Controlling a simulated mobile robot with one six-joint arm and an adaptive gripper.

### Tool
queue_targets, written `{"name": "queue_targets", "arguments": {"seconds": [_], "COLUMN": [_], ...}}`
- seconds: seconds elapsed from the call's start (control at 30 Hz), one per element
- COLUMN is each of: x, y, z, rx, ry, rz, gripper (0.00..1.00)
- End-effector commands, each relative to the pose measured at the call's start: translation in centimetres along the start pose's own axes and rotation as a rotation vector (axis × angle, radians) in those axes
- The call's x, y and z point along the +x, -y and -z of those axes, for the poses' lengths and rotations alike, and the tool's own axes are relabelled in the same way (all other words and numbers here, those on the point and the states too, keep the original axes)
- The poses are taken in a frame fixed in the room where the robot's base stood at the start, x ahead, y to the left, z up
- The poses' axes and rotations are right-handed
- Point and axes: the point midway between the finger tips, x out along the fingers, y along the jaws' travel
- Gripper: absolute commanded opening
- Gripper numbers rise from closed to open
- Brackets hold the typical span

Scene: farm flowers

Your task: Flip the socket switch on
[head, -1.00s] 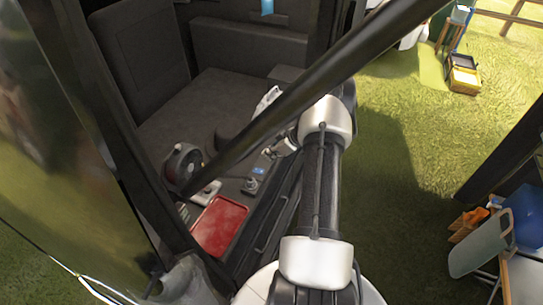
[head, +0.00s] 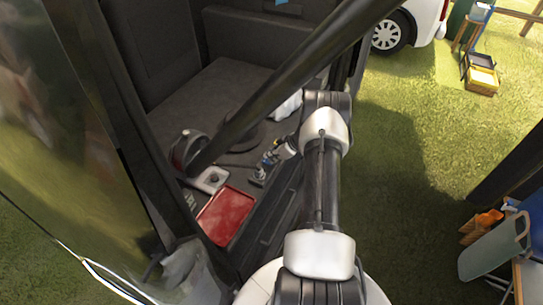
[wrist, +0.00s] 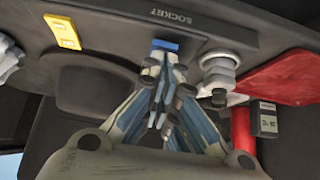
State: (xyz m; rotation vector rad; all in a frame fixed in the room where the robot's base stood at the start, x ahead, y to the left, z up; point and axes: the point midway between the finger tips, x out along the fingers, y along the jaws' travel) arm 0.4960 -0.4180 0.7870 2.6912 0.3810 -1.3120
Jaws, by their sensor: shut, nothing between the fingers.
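In the wrist view, a small blue switch (wrist: 165,45) sits below the word SOCKET on a dark panel strip (wrist: 215,31). My gripper (wrist: 161,68) is shut and empty, its fingertips just short of the blue switch in the picture. I cannot tell whether they touch it. In the head view, my gripper (head: 262,172) reaches low over the dark cabin floor, right of a white knobbed fitting (head: 212,179). There the gripper hides the switch area.
A red tray (head: 227,215) lies left of my gripper and also shows in the wrist view (wrist: 292,82). A yellow plate (wrist: 62,31) is left of the switch. A dark bar crosses above. A round dark object (head: 187,149) stands behind the fitting.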

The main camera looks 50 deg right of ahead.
Motion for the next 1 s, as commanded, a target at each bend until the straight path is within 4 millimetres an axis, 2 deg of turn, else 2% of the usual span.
{"name": "queue_targets", "arguments": {"seconds": [0.17, 1.0], "x": [0.6, 0.9], "y": [0.1, 0.0], "z": [-1.6, 0.3], "rx": [0.004, 0.000], "ry": [0.001, 0.000], "rz": [0.001, 0.000], "gripper": [0.00, 0.00]}}
